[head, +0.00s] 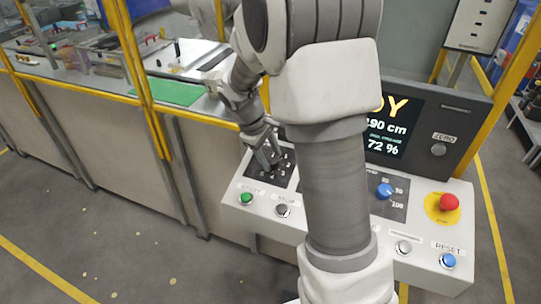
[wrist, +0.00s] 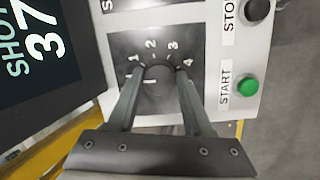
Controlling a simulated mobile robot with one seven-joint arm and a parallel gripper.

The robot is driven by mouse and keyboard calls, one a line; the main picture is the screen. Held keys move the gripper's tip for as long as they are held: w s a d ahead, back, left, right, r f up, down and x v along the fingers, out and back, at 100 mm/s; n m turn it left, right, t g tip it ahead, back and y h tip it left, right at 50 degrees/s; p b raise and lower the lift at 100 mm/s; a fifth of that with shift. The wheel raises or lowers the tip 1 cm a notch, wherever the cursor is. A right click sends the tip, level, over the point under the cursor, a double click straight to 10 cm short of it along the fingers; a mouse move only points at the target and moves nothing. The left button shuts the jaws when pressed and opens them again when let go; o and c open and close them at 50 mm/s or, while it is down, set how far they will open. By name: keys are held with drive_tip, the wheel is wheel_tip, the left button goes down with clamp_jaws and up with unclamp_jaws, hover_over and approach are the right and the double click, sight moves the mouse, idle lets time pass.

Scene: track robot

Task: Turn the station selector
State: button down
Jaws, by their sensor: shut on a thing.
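The station selector is a dark round knob (wrist: 158,73) on a black plate (wrist: 115,45) marked 1, 2, 3 and 4, seen in the wrist view. My gripper (wrist: 160,84) has one finger on each side of the knob and is shut on it. The fingers partly cover the knob, so I cannot tell which number it points to. In the head view my gripper (head: 266,160) reaches down onto the black selector plate (head: 282,180) at the left of the light grey console. The knob itself is mostly hidden there by the fingers.
A green START button (head: 246,198) and a dark STOP button (head: 282,210) sit just in front of the plate. To the right are a blue knob (head: 384,190), a red emergency button (head: 449,202), a blue RESET button (head: 448,261) and a screen (head: 390,125). Yellow posts (head: 141,80) stand left.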

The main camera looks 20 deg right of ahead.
drive_tip(key=shift+c, duration=1.5)
unclamp_jaws()
drive_tip(key=w+v, duration=0.1)
drive_tip(key=v, duration=1.6)
drive_tip(key=shift+s+r+p, duration=0.25)
drive_tip(key=shift+s+p, duration=0.1)
drive_tip(key=shift+s, duration=0.1)
drive_tip(key=s+a+m+t+y, duration=0.1)
drive_tip(key=s+m+t+y, duration=0.1)
drive_tip(key=s, duration=0.8)
drive_tip(key=s+a+m+t+y, duration=0.2)
drive_tip(key=s+m+t, duration=0.1)
drive_tip(key=s, duration=0.8)
drive_tip(key=shift+s+a+m, duration=0.2)
drive_tip(key=shift+a+m, duration=0.05)
drive_tip(key=shift+m, duration=0.55)
